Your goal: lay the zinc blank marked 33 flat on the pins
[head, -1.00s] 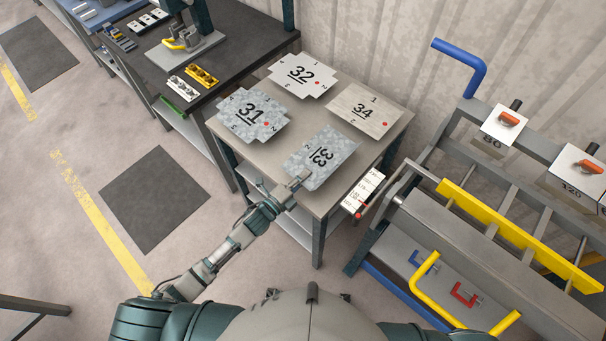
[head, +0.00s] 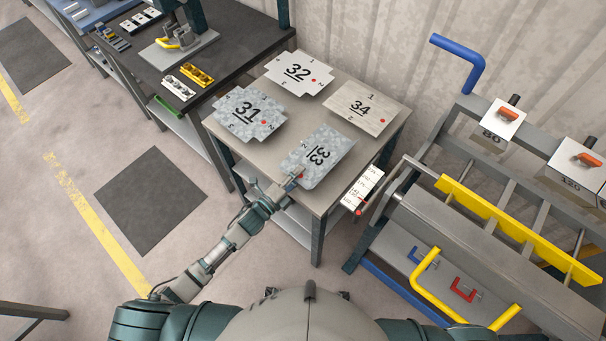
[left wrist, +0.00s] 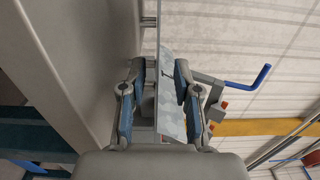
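The zinc blank marked 33 (head: 322,148) is a spangled grey sheet on the small table (head: 272,155), near its front edge. My left gripper (head: 292,182) is at the blank's near corner, beside a red dot. In the left wrist view the blank (left wrist: 172,92) stands edge-on between the two fingers of my left gripper (left wrist: 160,72). The fingers are apart, with a visible gap beside the sheet, so they do not grip it. My right gripper is not in view. I cannot make out the pins.
Blanks marked 31 (head: 247,112), 32 (head: 289,73) and 34 (head: 366,104) lie on the same table. A bender frame with a yellow bar (head: 515,228) stands on the right. A dark workbench (head: 225,40) stands behind left. The floor at left is open.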

